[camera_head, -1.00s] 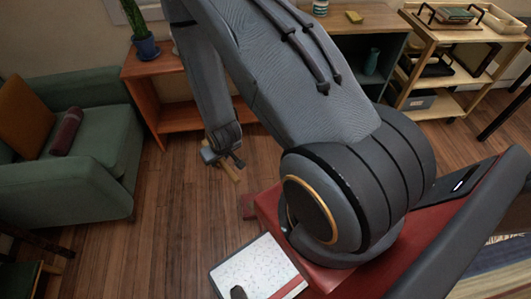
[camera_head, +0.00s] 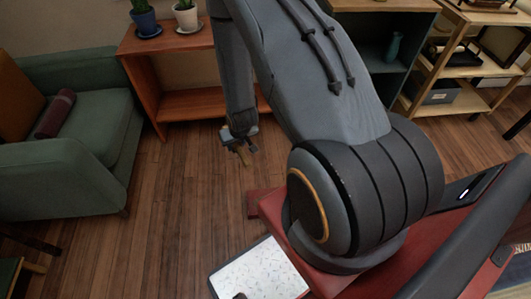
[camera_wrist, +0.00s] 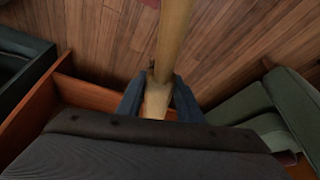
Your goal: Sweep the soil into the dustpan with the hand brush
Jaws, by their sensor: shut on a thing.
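My gripper (camera_head: 240,140) hangs over the wooden floor in the head view, shut on a pale wooden handle (camera_head: 244,157). In the wrist view my gripper (camera_wrist: 157,100) has its two dark fingers on either side of the same handle (camera_wrist: 172,35), which runs up out of the picture. It looks like the hand brush's handle, but no bristles show. I see no soil and no dustpan in either view.
A green sofa (camera_head: 75,165) stands at left. A low orange-brown shelf (camera_head: 175,40) with potted plants (camera_head: 145,22) stands behind my gripper. A dark cabinet (camera_head: 372,50) and a light wooden shelf (camera_head: 478,67) are at right. The wooden floor (camera_head: 165,230) between is clear.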

